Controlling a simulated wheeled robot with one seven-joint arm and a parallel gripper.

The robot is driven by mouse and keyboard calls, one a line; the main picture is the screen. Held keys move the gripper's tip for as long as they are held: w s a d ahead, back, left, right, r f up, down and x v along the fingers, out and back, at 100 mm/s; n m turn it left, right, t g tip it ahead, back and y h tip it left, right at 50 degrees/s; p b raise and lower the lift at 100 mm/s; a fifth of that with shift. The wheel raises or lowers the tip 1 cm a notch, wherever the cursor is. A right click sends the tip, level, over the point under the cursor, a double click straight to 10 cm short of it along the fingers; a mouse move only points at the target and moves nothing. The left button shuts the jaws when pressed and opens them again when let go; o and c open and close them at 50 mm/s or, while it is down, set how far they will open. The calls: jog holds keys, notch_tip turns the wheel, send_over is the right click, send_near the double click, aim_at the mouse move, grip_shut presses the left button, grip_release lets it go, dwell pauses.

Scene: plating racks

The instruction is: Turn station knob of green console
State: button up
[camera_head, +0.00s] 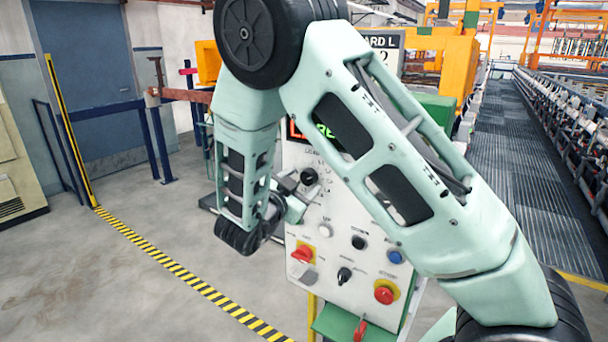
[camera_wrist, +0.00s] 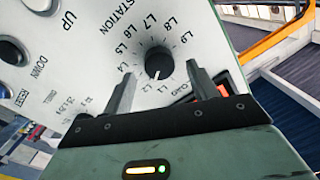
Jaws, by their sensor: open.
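The console (camera_head: 340,215) has a pale panel with green parts at its top right and foot. In the wrist view the black round station knob (camera_wrist: 159,62) sits beside the printed word STATION, ringed by tick marks and L-number labels. A small light mark shows on the knob's lower edge; its exact setting is hard to read. The knob also shows in the head view (camera_head: 309,176). My gripper (camera_wrist: 161,70) is open, its two dark fingers apart on either side of the knob's near side. I cannot tell whether they touch it. In the head view my gripper (camera_head: 287,187) is beside the knob, partly hidden.
Below the knob are a blue button (camera_head: 395,257), a red button (camera_head: 384,294), a red switch (camera_head: 302,254) and a black selector (camera_head: 344,275). A lit display (camera_head: 298,130) is partly behind my arm. Open floor (camera_head: 130,290) lies left, with a striped line.

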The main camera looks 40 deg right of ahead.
jog(key=shift+x, duration=0.85)
jog(key=shift+c, duration=0.3)
jog(key=c, duration=0.9)
jog(key=shift+c, duration=0.2)
jog(key=shift+n+p, duration=0.3)
jog(key=shift+p, duration=0.15)
jog(key=n+p, duration=0.1)
jog(key=n, duration=0.1)
jog(key=n+p, duration=0.2)
jog(key=shift+r+n, duration=0.2)
jog(key=shift+n, duration=0.1)
jog(key=n+p, duration=0.3)
jog(key=shift+w+g, duration=0.1)
jog(key=shift+g, duration=0.2)
jog(key=shift+f+n+p, duration=0.1)
jog(key=shift+n+p, duration=0.8)
jog(key=shift+n, duration=0.7)
